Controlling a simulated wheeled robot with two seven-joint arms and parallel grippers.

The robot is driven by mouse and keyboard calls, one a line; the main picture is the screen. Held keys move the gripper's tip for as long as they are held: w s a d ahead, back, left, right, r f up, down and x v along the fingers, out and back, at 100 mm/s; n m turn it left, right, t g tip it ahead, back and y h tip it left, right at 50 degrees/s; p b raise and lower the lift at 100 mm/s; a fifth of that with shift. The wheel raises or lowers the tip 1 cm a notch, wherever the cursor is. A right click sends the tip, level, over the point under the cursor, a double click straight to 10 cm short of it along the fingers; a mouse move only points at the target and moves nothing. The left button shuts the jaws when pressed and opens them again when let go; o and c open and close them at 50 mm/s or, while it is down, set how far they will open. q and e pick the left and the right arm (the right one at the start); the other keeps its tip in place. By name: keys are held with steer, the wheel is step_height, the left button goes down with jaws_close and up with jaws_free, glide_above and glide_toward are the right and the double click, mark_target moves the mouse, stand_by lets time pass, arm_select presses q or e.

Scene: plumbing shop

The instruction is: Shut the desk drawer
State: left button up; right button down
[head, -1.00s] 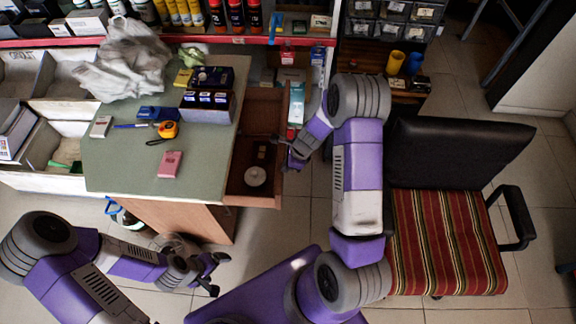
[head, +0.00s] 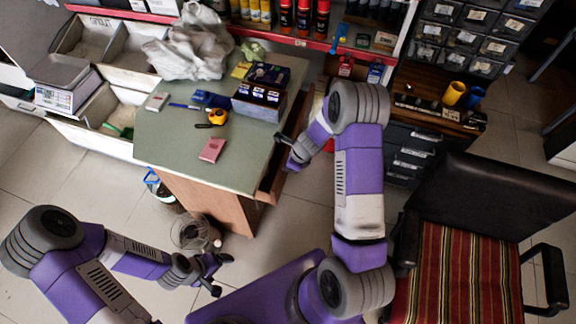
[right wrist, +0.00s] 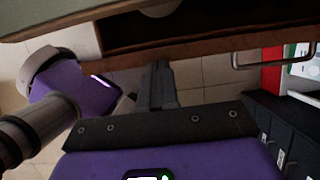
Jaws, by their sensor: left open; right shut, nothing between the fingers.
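The desk (head: 180,145) has a green top and a wooden side. Its drawer (head: 268,190) sticks out on the right side as a narrow strip, still partly open. In the right wrist view the wooden drawer front (right wrist: 205,48) crosses the picture, with a metal handle (right wrist: 258,62) at right and a dark gap behind it. My right gripper (head: 284,152) is shut and empty at the drawer front; its fingertips (right wrist: 158,68) meet the front's lower edge in the picture, but contact is unclear. My left gripper (head: 222,274) is open and empty, low in front of the desk.
A pink box (head: 212,150), a tape measure (head: 217,116) and a plastic bag (head: 192,45) lie on the desktop. A striped chair (head: 460,270) stands at right. A dark cabinet (head: 412,152) stands behind my right arm. A bin (head: 190,232) stands by the desk's near side.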

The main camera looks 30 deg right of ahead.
steer(key=s+d+r+p, duration=0.4)
steer(key=s+d+r, duration=0.15)
steer(key=r, duration=0.35)
steer(key=t+y+b, duration=0.4)
steer(key=t+y, duration=0.6)
glide_toward(276, 189)
steer(key=x, duration=0.6)
steer(key=shift+w+a+f+b, duration=0.2)
steer(key=shift+w+f+b, duration=0.05)
steer(key=shift+w+b, duration=0.1)
arm_select(q)
steer(key=shift+s+d+f, duration=0.2)
steer(key=shift+s+f, duration=0.1)
steer(key=shift+s, duration=0.05)
